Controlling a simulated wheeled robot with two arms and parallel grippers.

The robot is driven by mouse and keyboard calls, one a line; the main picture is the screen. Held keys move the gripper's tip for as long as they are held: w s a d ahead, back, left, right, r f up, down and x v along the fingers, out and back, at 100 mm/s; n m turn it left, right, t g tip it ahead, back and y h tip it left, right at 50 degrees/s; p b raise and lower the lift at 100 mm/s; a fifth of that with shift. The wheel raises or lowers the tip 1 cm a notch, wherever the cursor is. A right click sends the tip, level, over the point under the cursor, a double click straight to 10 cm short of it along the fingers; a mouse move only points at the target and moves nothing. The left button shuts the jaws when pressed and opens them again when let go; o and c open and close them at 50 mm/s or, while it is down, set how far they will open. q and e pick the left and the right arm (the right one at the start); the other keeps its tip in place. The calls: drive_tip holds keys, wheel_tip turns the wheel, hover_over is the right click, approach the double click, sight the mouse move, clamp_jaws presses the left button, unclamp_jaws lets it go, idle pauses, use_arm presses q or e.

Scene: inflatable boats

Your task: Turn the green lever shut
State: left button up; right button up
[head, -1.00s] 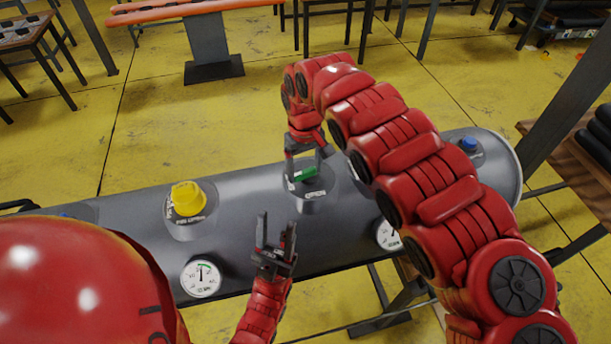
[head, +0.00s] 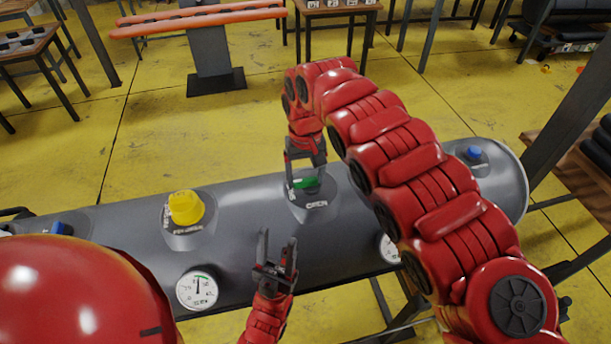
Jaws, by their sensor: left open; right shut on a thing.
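The green lever (head: 312,183) sits on a dark base on top of the grey inflatable tube (head: 245,208), just behind a label reading "OPEN". My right gripper (head: 305,184) reaches down from above and is shut on the green lever, its fingers partly covering it. My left gripper (head: 277,252) is open and empty, pointing up in front of the tube, below the lever in the picture.
A yellow cap (head: 186,208) stands on the tube left of the lever. Blue valves sit near the left end (head: 61,229) and right end (head: 474,153). A white gauge (head: 199,289) is on the tube's front. Tables stand behind on yellow floor.

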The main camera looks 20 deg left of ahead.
drive_tip(key=o, duration=1.2)
drive_tip(key=shift+o, duration=0.2)
wheel_tip(320, 180, up, 9)
drive_tip(key=shift+a+f+b, duration=0.15)
drive_tip(key=shift+f+b, duration=0.05)
drive_tip(key=shift+b, duration=0.55)
wheel_tip(320, 180, up, 4)
drive_tip(key=p, duration=0.1)
wheel_tip(320, 180, up, 5)
drive_tip(key=p, duration=0.6)
hover_over(304, 179)
drive_tip(key=shift+f, duration=0.1)
